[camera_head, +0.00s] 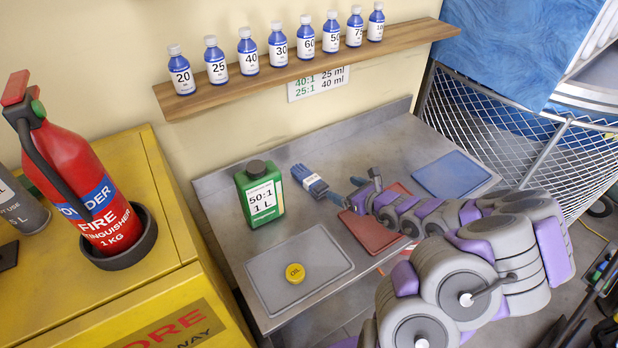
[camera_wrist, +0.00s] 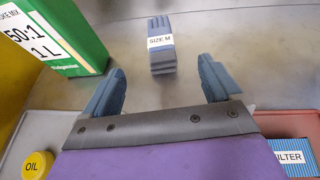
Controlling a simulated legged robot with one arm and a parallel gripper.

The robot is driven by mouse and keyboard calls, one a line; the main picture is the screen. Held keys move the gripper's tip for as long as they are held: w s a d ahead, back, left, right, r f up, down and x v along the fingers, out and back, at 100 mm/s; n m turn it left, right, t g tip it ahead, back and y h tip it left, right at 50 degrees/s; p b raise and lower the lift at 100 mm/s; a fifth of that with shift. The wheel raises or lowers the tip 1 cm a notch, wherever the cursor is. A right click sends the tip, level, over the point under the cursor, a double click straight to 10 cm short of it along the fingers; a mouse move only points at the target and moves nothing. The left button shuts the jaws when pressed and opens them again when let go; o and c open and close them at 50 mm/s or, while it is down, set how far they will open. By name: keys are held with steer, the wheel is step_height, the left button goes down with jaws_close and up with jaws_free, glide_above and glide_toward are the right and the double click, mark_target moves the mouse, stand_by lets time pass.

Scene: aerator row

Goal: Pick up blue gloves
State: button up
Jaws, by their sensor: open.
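The blue gloves (camera_head: 316,184) lie on the grey metal bench, to the right of the green jug. In the wrist view the gloves (camera_wrist: 161,46) lie ahead of my gripper, between the lines of its fingers, with a white "SIZE M" label around them. My gripper (camera_head: 368,184) is just right of the gloves in the head view. In the wrist view its two blue-grey fingers (camera_wrist: 160,88) are spread wide with nothing between them. The gloves are apart from both fingers.
A green 50:1 jug (camera_head: 260,194) stands left of the gloves. A yellow oil cap (camera_head: 295,273) sits on a grey mat (camera_head: 325,262). A red mat (camera_head: 372,236) lies under my arm, and a blue mat (camera_head: 450,174) is at right. A bottle shelf (camera_head: 300,72) runs above.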

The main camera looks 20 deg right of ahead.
steer(key=b, duration=0.2)
glide_toward(309, 176)
steer(key=w, duration=0.3)
steer(key=shift+a+f, duration=0.25)
steer(key=x, duration=0.2)
steer(key=b+x, duration=0.1)
steer(key=x, duration=0.1)
steer(key=shift+a+f+b, duration=0.15)
steer(key=shift+f+b, duration=0.15)
steer(key=shift+f, duration=0.15)
steer(key=shift+w+a+f, duration=0.1)
steer(key=shift+w+a, duration=0.05)
steer(key=shift+w, duration=0.2)
steer(key=c, duration=1.1)
